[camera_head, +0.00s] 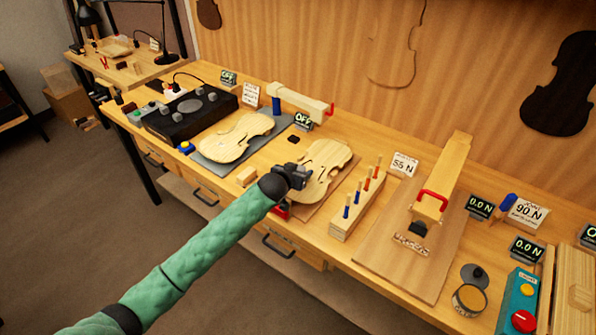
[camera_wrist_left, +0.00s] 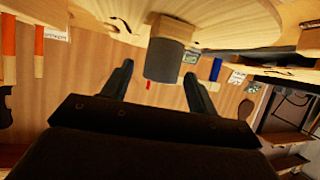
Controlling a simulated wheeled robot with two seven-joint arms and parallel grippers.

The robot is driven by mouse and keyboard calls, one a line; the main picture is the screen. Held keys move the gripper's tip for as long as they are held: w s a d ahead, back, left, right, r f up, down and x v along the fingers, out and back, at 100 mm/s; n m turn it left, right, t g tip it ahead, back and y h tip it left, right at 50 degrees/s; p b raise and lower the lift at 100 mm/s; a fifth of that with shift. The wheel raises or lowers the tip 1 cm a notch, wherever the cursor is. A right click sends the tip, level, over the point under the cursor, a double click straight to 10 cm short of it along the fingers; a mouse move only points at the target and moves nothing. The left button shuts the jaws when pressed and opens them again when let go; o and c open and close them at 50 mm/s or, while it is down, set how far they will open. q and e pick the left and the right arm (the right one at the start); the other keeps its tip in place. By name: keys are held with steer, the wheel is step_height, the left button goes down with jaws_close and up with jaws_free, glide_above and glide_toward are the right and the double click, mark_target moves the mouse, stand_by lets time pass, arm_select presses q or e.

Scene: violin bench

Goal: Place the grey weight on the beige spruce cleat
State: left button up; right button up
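The grey weight (camera_wrist_left: 165,62) is a short cylinder in the left wrist view, which looks upside down. Its far end meets a beige block, seemingly the spruce cleat (camera_wrist_left: 172,28), by the pale violin plate (camera_wrist_left: 235,22); exact contact is hard to tell. My left gripper (camera_head: 299,176) is over the right-hand violin plate (camera_head: 326,166) in the head view, hiding weight and cleat there. In the wrist view its fingers (camera_wrist_left: 160,80) are apart, one on each side of the weight, with a visible gap on the left. My right gripper is out of view.
A peg rack (camera_head: 346,218) with red and blue pegs stands right of the plate. Another violin plate (camera_head: 238,137) lies on a grey mat to the left. A small wooden block (camera_head: 246,176) lies near the front edge. A long wooden fixture (camera_head: 440,180) stands farther right.

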arm_select(q)
steer(key=shift+s+a+r+b, duration=0.2)
steer(key=shift+s+b, duration=0.1)
steer(key=shift+s, duration=0.1)
steer(key=b+v, duration=0.1)
steer(key=v, duration=0.2)
steer(key=shift+f, duration=0.1)
steer(key=b+v, duration=0.2)
steer(key=v, duration=0.6)
steer(key=shift+r+b, duration=0.25)
steer(key=shift+b, duration=0.05)
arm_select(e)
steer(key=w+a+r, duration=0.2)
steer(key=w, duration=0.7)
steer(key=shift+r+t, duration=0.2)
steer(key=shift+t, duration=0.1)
